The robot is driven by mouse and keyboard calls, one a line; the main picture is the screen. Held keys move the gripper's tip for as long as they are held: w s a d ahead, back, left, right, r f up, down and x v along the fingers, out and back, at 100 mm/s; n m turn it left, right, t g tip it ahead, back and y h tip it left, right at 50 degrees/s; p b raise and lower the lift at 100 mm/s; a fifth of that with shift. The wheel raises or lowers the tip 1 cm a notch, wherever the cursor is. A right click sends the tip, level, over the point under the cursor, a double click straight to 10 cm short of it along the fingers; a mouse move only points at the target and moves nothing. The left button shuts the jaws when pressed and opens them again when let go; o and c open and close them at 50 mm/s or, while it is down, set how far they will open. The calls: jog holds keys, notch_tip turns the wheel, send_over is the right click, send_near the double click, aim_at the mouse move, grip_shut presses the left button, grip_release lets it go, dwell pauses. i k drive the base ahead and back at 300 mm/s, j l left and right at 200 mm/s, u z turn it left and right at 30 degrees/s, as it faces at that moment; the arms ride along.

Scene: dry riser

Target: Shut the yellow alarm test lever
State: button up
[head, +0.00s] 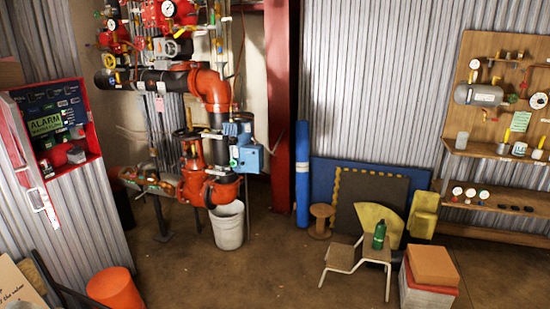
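The red and black riser pipework (208,92) stands at the back left, with gauges, valves and handwheels crowded at its top. Small yellow parts show among the upper left fittings, one of them a yellow piece (118,77) beside the black horizontal pipe. They are too small to tell which is the alarm test lever or how it is turned. My gripper is not in view.
A white bucket (228,227) stands under the riser. An open red alarm cabinet (87,141) is at left, above an orange bucket (115,289). A step stool (343,257) with a green bottle (379,235), boxes (431,266) and a shelf board (500,152) stand right. The middle floor is clear.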

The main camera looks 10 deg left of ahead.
aim_at(181, 31)
jog(key=i+j+u, duration=0.25)
jog(key=i+u, duration=0.15)
jog(key=i, duration=0.35)
jog(key=i+u, duration=0.4)
jog(key=i, duration=0.35)
jog(key=i+j, duration=0.35)
jog(key=i+j+z, duration=0.1)
jog(key=i+j, duration=0.2)
jog(key=j, duration=0.2)
jog(key=i+j, duration=0.35)
jog(key=j+z, duration=0.05)
jog(key=j, duration=0.05)
